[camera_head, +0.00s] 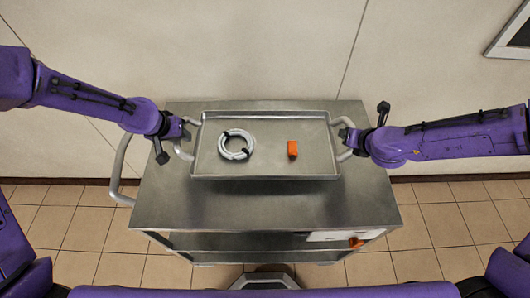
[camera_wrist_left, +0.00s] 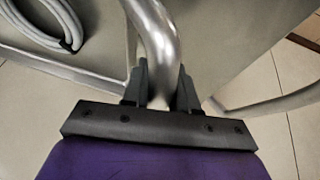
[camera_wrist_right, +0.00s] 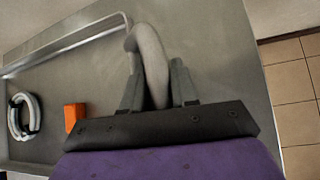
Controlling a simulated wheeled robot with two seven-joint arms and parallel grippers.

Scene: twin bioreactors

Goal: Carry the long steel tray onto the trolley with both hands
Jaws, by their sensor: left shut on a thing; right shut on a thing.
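The long steel tray (camera_head: 265,172) is over the top of the steel trolley (camera_head: 270,212), level in the head view. I cannot tell whether it touches the trolley top or hangs slightly above. A coiled white hose (camera_head: 236,145) with dark ties and an orange block (camera_head: 292,149) lie in it. My left gripper (camera_head: 184,130) is shut on the tray's left handle, which shows between the fingers in the left wrist view (camera_wrist_left: 160,50). My right gripper (camera_head: 352,138) is shut on the right handle, seen between the fingers in the right wrist view (camera_wrist_right: 150,60).
The trolley has a push handle (camera_head: 120,170) on its left and a lower shelf (camera_head: 250,242) with an orange item (camera_head: 356,243) at its right. Bare trolley top shows in front of the tray. A pale wall (camera_head: 250,50) stands close behind.

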